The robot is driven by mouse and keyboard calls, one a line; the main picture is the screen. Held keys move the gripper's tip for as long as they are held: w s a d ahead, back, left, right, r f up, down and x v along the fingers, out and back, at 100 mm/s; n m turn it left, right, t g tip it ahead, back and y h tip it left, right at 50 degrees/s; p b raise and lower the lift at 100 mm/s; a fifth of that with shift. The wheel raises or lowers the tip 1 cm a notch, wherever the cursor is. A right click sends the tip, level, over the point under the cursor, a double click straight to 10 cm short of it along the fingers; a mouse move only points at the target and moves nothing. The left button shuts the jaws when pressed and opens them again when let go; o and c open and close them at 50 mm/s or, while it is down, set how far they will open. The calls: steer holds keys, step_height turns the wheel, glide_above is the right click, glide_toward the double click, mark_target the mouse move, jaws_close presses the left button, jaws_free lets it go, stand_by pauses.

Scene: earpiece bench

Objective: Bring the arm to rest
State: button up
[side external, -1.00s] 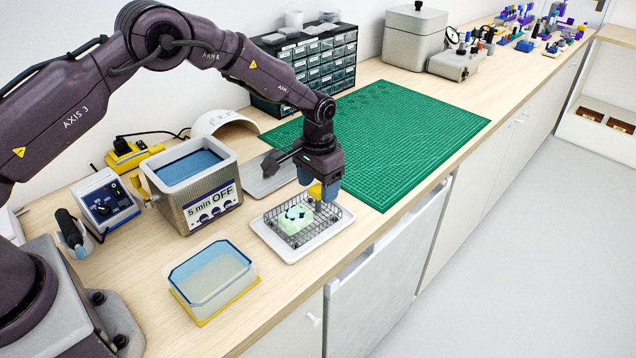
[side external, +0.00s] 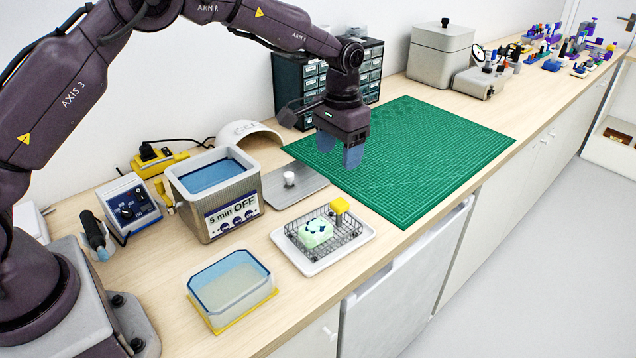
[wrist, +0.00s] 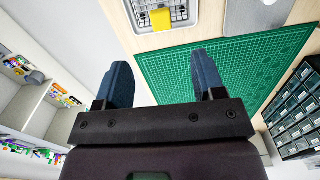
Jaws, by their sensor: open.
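My gripper (side external: 339,150) is raised above the near left part of the green cutting mat (side external: 430,150). Its two blue fingers are apart with nothing between them; they also show in the wrist view (wrist: 163,85). A wire basket (side external: 352,229) stands on a white tray (side external: 312,268), in front of and below my gripper. A pale green piece with dark blue bits (side external: 316,232) lies in the basket. A yellow block (side external: 340,205) sits at the basket's back edge, and it also shows in the wrist view (wrist: 161,19).
An ultrasonic bath (side external: 215,195) reading "5 min OFF" and a clear blue-rimmed tub (side external: 232,290) stand at left. A grey plate (side external: 300,180) holds a small white knob (side external: 289,178). Drawer cabinets (side external: 372,72) stand behind my gripper. The mat is clear.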

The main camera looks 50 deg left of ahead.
steer(key=s+a+r+t, duration=0.1)
steer(key=s+r, duration=0.4)
steer(key=s, duration=0.5)
steer(key=s+a+r+t, duration=0.1)
steer(key=s+r+t, duration=0.2)
steer(key=s+r, duration=0.3)
steer(key=s+a+r+t, duration=0.1)
steer(key=s+r, duration=0.5)
steer(key=s, duration=0.9)
steer(key=shift+s+n+t, duration=0.3)
steer(key=shift+s+t, duration=0.05)
steer(key=shift+t, duration=0.05)
steer(key=shift+a, duration=0.1)
steer(key=shift+c, duration=0.3)
